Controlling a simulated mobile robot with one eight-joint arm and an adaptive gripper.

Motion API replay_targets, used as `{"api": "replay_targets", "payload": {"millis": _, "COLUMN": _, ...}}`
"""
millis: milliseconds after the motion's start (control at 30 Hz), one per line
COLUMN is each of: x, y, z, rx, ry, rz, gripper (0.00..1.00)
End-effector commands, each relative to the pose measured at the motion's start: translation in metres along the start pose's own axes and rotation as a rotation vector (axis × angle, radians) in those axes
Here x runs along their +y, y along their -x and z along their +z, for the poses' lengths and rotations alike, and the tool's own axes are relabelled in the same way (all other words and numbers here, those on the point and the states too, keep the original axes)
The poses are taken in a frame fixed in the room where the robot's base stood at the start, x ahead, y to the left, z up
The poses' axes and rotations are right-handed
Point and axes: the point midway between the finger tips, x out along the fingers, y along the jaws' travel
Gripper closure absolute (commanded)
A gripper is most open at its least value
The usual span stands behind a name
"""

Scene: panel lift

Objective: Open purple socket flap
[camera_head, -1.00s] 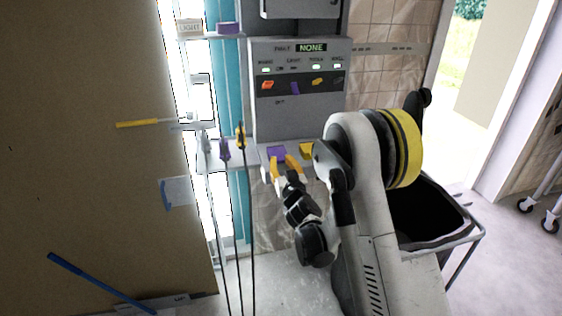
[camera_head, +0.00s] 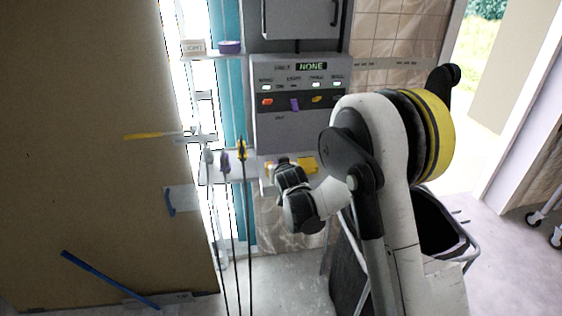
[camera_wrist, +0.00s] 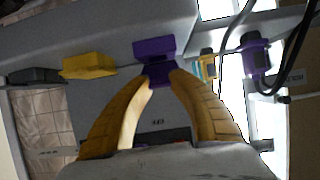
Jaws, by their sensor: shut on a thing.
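The purple socket flap (camera_wrist: 153,48) sticks out of the grey panel at the upper middle of the wrist view. My gripper (camera_wrist: 161,80) has two orange-yellow fingers, and their tips are closed on the lower purple part of the flap. In the head view my wrist hides the flap and most of the gripper; only a bit of yellow finger shows by the ledge of the panel (camera_head: 275,135). How far the flap is swung open I cannot tell.
A yellow flap (camera_wrist: 90,65) sits left of the purple one in the wrist view, with a dark grey one (camera_wrist: 38,76) beyond it. A purple plug (camera_wrist: 256,57) with black cable hangs at the right. A dark bin (camera_head: 440,222) stands right of my arm.

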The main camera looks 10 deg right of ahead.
Motion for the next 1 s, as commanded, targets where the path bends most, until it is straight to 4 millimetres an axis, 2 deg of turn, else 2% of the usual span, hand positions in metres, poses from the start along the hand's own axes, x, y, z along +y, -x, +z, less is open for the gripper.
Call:
{"api": "replay_targets", "payload": {"millis": 33, "x": 0.002, "y": 0.003, "z": -0.012, "rx": -0.046, "ry": 0.000, "rz": 0.002, "gripper": 1.00}}
{"api": "replay_targets", "payload": {"millis": 367, "x": 0.001, "y": -0.005, "z": -0.039, "rx": -0.360, "ry": 0.000, "rz": 0.001, "gripper": 1.00}}
{"api": "replay_targets", "payload": {"millis": 733, "x": 0.001, "y": -0.024, "z": -0.065, "rx": -0.710, "ry": 0.000, "rz": 0.000, "gripper": 1.00}}
{"api": "replay_targets", "payload": {"millis": 833, "x": 0.001, "y": -0.029, "z": -0.070, "rx": -0.772, "ry": 0.001, "rz": 0.000, "gripper": 1.00}}
{"api": "replay_targets", "payload": {"millis": 1000, "x": 0.001, "y": -0.038, "z": -0.075, "rx": -0.776, "ry": 0.001, "rz": 0.000, "gripper": 1.00}}
